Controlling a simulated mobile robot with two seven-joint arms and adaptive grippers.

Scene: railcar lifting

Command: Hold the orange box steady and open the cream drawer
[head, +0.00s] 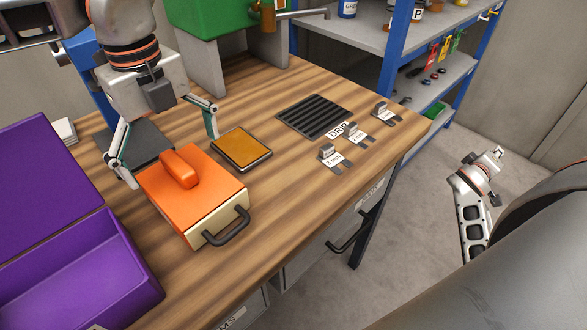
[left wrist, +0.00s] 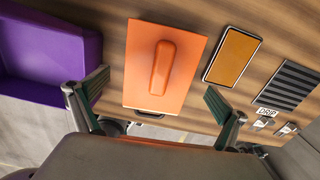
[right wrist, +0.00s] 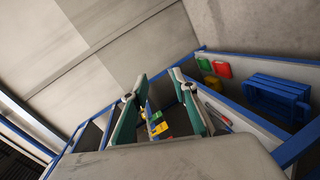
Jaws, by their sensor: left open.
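The orange box (head: 200,190) stands on the wooden workbench with a raised orange grip (head: 179,169) on top. Its cream drawer (head: 214,224) fills the front side, with a dark bar handle (head: 229,228); the drawer looks shut. The box also shows in the left wrist view (left wrist: 140,88). My left gripper (head: 168,146) is open over the far side of the box, its fingers spread wide and empty. My right gripper (head: 497,158) is off the bench at the right, over the floor. In the right wrist view its fingers (right wrist: 165,100) stand apart with nothing between them.
A purple bin (head: 75,270) sits close at the box's left. A tan pad in a dark tray (head: 241,149) lies close at its right. A black slotted drip tray (head: 313,117) and small labelled clips lie farther right. Blue-framed shelves (head: 400,60) stand behind.

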